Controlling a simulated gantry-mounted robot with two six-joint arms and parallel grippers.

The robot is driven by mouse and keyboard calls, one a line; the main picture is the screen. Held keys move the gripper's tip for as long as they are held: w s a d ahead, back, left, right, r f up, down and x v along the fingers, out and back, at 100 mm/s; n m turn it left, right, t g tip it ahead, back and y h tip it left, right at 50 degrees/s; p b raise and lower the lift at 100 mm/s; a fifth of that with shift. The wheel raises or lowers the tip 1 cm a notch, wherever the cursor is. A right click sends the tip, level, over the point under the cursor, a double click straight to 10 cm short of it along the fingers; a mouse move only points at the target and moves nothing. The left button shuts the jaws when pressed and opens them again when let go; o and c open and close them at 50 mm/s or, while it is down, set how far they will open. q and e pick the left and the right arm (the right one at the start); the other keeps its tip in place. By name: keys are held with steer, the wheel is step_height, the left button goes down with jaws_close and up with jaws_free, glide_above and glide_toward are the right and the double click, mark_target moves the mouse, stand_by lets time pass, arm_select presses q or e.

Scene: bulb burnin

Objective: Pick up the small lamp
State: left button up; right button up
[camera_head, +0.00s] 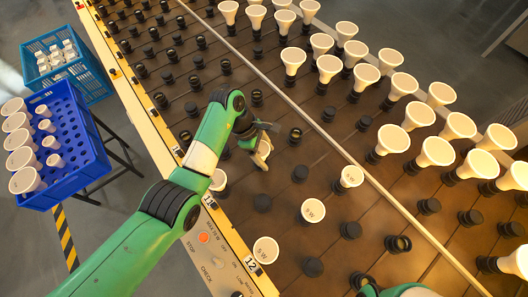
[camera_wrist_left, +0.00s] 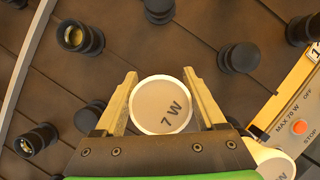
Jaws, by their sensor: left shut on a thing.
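My left gripper (camera_head: 262,150) is over the near part of the dark socket board. In the left wrist view its two fingers (camera_wrist_left: 159,74) stand on either side of a small white lamp (camera_wrist_left: 160,104) marked "7 W" and are shut on it. The lamp's round face points toward the wrist camera; its base is hidden below. In the head view the held lamp is mostly hidden by the gripper. My right gripper is not in view; only a green part of my right arm shows at the bottom edge.
Small lamps (camera_head: 313,210) stand in nearby sockets, among empty black sockets (camera_head: 300,173). Many large lit lamps (camera_head: 391,138) crowd the far side, beyond a pale rail. A blue crate (camera_head: 90,150) with lamps and a teal crate (camera_head: 92,78) are at left. A control panel edges the board.

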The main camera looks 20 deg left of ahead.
mark_target(267, 151)
arm_select(q)
step_height(267, 151, up, 4)
steer(key=p, duration=0.2)
steer(key=shift+s+p, duration=0.1)
steer(key=shift+p, duration=0.3)
steer(key=s+r+p, duration=0.8)
steer(key=s+p, duration=0.5)
steer(key=p, duration=0.2)
steer(key=shift+s+r, duration=0.35)
steer(key=shift+r, duration=0.05)
